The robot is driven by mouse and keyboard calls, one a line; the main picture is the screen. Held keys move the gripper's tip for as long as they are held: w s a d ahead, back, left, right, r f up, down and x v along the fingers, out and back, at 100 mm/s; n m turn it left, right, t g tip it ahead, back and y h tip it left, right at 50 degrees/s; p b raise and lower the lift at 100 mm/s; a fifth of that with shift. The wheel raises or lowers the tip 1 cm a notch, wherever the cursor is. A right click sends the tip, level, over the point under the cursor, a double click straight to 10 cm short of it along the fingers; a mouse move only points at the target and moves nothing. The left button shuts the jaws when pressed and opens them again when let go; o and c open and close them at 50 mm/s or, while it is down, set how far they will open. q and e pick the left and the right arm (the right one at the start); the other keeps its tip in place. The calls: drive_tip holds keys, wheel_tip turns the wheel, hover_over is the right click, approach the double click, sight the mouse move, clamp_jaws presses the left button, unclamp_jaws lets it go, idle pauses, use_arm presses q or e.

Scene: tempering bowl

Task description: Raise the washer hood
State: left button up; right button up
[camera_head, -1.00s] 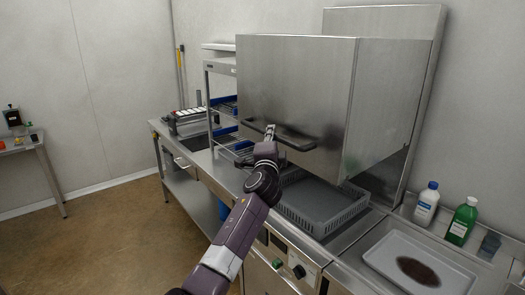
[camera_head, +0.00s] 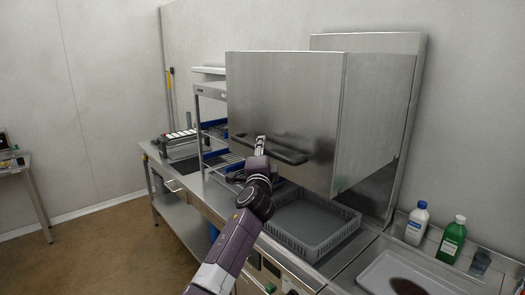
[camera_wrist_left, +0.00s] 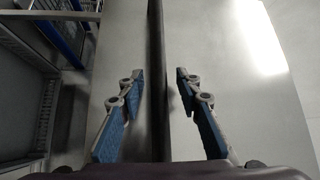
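The washer hood (camera_head: 283,90) is a large steel box, raised above the dish rack under it, with a tall back panel (camera_head: 393,130) behind it. A dark bar handle (camera_head: 285,153) runs along its lower front. My left gripper (camera_head: 260,142) is at the handle's left part in the head view. In the left wrist view, the handle (camera_wrist_left: 157,80) runs between the two blue-padded fingers of my left gripper (camera_wrist_left: 160,98). The fingers are apart, with a visible gap on each side of the bar. My right gripper is not in view.
A grey dish rack (camera_head: 308,224) sits under the hood. A white bottle (camera_head: 416,226), a green bottle (camera_head: 452,241) and a tray (camera_head: 372,274) are to the right. A shelf unit (camera_head: 209,90) with blue racks stands left of the hood. Open floor (camera_head: 105,240) lies at left.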

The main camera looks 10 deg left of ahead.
use_arm(q)
drive_tip(key=shift+s+f, duration=0.1)
drive_tip(key=shift+f, duration=0.05)
drive_tip(key=s+d+f, duration=0.1)
drive_tip(key=s, duration=1)
drive_tip(key=shift+s+d+f, duration=0.2)
drive_tip(key=shift+s+d, duration=0.1)
drive_tip(key=shift+f, duration=0.15)
